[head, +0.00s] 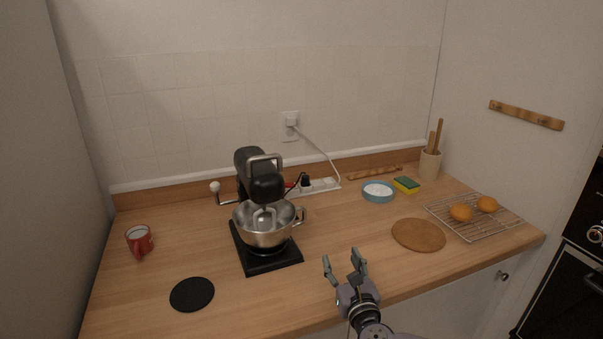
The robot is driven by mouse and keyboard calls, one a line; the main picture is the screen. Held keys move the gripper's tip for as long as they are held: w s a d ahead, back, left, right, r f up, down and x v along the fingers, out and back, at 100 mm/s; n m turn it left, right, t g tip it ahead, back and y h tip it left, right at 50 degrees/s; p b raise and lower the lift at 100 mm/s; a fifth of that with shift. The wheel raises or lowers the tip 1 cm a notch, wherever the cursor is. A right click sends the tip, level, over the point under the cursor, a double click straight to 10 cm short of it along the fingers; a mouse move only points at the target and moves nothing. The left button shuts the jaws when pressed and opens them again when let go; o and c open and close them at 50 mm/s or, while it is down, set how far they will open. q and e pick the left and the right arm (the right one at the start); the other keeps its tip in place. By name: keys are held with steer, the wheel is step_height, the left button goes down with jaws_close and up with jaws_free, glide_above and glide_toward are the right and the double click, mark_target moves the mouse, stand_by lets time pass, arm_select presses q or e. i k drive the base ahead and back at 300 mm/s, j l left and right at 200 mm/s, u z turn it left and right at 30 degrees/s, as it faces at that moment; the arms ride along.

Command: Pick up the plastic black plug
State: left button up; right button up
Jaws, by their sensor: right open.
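A small black plug (305,181) sits in the white power strip (322,186) at the back of the wooden counter, just right of the stand mixer. A dark cord runs from it toward the mixer. My right gripper (344,260) is open and empty over the counter's front edge, well in front of the plug and to its right. My left gripper is not in view.
A black mixer (262,187) with a steel bowl (265,225) stands left of the strip. A blue dish (378,192), sponge (407,184), round brown board (418,235) and wire rack (475,226) with oranges lie right. A red mug (139,240) and black disc (192,294) lie left.

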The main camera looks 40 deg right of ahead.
mark_target(305, 178)
steer(key=i+l, duration=0.6)
steer(key=i, duration=0.15)
